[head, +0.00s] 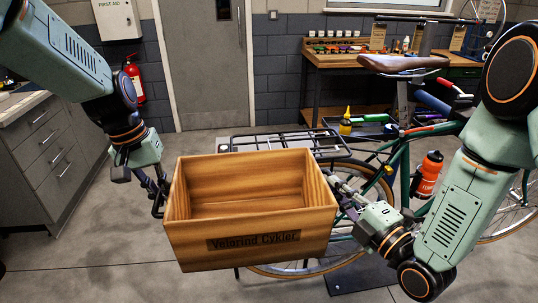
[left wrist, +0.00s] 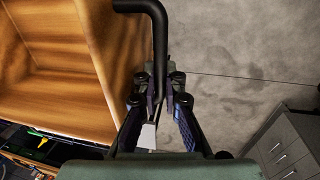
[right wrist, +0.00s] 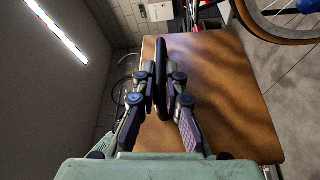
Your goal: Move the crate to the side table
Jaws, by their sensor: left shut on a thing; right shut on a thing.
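The wooden crate (head: 250,262) is empty and held up off the floor in the middle of the head view, its front label reading "Velorind Cykler". My left gripper (head: 159,196) is at the crate's left side, shut on a dark handle (left wrist: 158,40) there. My right gripper (head: 345,200) is at the crate's right side, shut on the dark handle (right wrist: 161,65) on that side. The crate's wooden wall also shows in the left wrist view (left wrist: 75,65) and in the right wrist view (right wrist: 220,85). I cannot identify a side table for certain.
A green bicycle with a brown saddle (head: 403,64) and black rear rack (head: 290,139) stands behind the crate. A workbench (head: 345,60) is at the back. A grey drawer cabinet (head: 48,150) stands at left. Open floor (head: 95,235) lies between cabinet and crate.

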